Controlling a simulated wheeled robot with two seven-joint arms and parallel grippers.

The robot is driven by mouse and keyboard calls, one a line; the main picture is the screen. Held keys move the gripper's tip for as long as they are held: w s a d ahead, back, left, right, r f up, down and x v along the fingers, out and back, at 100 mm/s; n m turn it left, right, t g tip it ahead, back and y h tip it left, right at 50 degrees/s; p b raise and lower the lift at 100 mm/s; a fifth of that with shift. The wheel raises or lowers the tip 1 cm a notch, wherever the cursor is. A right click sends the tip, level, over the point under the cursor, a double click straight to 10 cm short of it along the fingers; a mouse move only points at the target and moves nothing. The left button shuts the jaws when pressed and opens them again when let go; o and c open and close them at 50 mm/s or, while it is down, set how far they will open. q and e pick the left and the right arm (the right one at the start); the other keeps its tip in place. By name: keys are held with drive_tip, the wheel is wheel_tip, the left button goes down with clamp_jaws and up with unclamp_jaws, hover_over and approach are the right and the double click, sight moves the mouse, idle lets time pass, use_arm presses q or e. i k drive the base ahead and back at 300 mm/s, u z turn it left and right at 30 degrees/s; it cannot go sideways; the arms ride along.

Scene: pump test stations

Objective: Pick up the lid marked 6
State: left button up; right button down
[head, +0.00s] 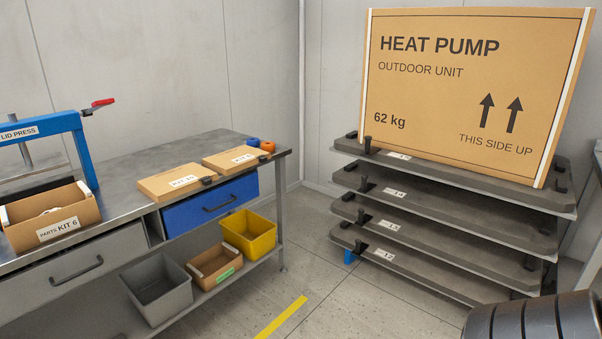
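Two flat cardboard lids lie side by side on the grey workbench (160,151), above the blue drawer. The nearer lid (160,190) and the farther lid (224,163) each have a white label starting with KIT. The numbers are too small to read surely, so I cannot tell which is marked 6. A dark clip or handle shows at the front edge of each lid. An open cardboard box (82,207) labelled PARTS KIT 6 stands at the left of the bench, with pale contents. Neither of my grippers is in view.
A blue lid press (84,150) with a red handle stands behind the box. Grey (155,290), brown and yellow (247,232) bins sit on the lower shelf. A large heat pump carton (470,110) rests on stacked grey pallets (350,185). Floor between is clear.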

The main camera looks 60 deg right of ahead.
sight(231, 161)
drive_tip(key=u, duration=0.35)
drive_tip(key=k, duration=0.3)
drive_tip(key=z, duration=2.1)
drive_tip(key=i, duration=2)
drive_tip(key=u, duration=1.1)
